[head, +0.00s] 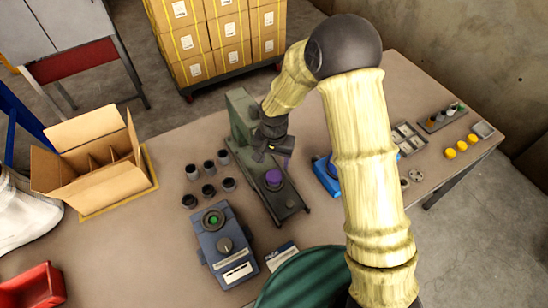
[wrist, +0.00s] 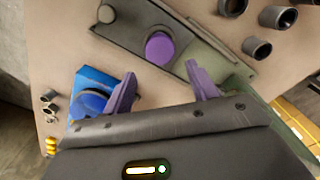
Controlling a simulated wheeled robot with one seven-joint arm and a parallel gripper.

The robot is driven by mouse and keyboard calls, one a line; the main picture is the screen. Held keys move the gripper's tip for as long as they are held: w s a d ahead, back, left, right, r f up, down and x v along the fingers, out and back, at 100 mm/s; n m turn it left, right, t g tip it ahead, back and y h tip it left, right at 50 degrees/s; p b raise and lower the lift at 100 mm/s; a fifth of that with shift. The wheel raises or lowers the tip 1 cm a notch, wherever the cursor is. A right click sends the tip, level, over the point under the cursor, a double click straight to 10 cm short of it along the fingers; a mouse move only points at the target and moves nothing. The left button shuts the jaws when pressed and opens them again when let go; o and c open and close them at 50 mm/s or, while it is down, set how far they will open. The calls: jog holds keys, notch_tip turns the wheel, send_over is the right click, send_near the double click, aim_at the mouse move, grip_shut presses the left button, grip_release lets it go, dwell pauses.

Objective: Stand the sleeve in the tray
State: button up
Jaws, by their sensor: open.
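My gripper (head: 273,157) is open above the green press (head: 240,110), and its purple fingers (wrist: 162,75) are spread with nothing between them. A purple-topped round piece (head: 273,177) sits on the press base below. In the wrist view this purple top (wrist: 160,47) lies just beyond the fingertips, roughly between them. Several dark hollow sleeves (head: 208,191) stand on the table left of the press; some also show at the upper right of the wrist view (wrist: 257,47). I cannot tell which is the task's sleeve. A grey compartment tray (head: 408,138) lies at the right, partly behind my arm.
An open divided cardboard box (head: 95,160) stands at the left. A blue-grey control box (head: 224,243) stands in front of the press. A blue device (head: 327,175) is right of it. Yellow caps (head: 461,145) and a vial rack (head: 442,117) are at the far right.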

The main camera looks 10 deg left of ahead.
aim_at(274, 175)
jog(key=shift+f+b, duration=2.85)
jog(key=shift+f, duration=1.2)
jog(key=c, duration=0.9)
jog(key=shift+o, duration=0.2)
jog(key=shift+r, duration=0.2)
jog(key=shift+r+p, duration=5.3)
jog(key=shift+r, duration=2.1)
